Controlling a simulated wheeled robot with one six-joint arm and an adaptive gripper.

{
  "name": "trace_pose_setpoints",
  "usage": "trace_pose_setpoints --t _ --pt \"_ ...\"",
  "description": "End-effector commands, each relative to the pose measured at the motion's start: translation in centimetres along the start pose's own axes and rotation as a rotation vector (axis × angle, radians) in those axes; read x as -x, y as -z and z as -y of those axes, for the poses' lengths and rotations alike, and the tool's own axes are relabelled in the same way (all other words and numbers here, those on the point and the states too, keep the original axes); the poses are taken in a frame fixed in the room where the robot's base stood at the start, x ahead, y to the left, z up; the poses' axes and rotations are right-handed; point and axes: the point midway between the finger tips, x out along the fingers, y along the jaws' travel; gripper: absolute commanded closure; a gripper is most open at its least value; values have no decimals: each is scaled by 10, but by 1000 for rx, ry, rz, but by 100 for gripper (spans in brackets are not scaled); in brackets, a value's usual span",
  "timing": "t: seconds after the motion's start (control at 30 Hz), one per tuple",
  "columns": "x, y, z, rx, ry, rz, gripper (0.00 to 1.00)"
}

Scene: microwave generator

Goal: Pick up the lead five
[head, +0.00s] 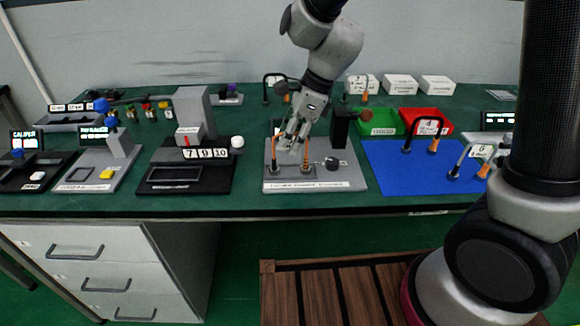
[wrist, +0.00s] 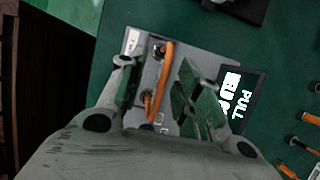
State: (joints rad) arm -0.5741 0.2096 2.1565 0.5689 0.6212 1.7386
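My gripper (head: 293,145) is over the grey fixture (head: 345,172) at the middle of the table, pointing down. In the wrist view my gripper (wrist: 157,82) is open, its two fingers apart. An orange lead (wrist: 164,72) lies between the fingers, with a dark plug at its upper end; I see no finger closed on it. In the head view my gripper partly covers this lead, and its orange ends (head: 306,168) show at the fixture. No number on it can be read. A lead tagged 4 (head: 428,127) and another tagged lead (head: 481,151) stand on the blue mat (head: 385,180).
A dark post (head: 341,128) stands just right of my gripper. A display (wrist: 239,98) reading PULL is beside the fixture. A black device with 7, 9, 10 labels (head: 205,155) is to the left. Green (head: 383,122) and red bins (head: 425,116) are behind right.

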Motion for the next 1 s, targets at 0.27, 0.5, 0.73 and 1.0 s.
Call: trace_pose_setpoints --t 0.27,0.5,0.73,1.0 --pt "0 0 0 0 0 0 92" --pt "1 0 0 0 0 0 100" --pt "6 -3 0 2 1 2 100" --pt "55 -23 1 3 4 4 100"
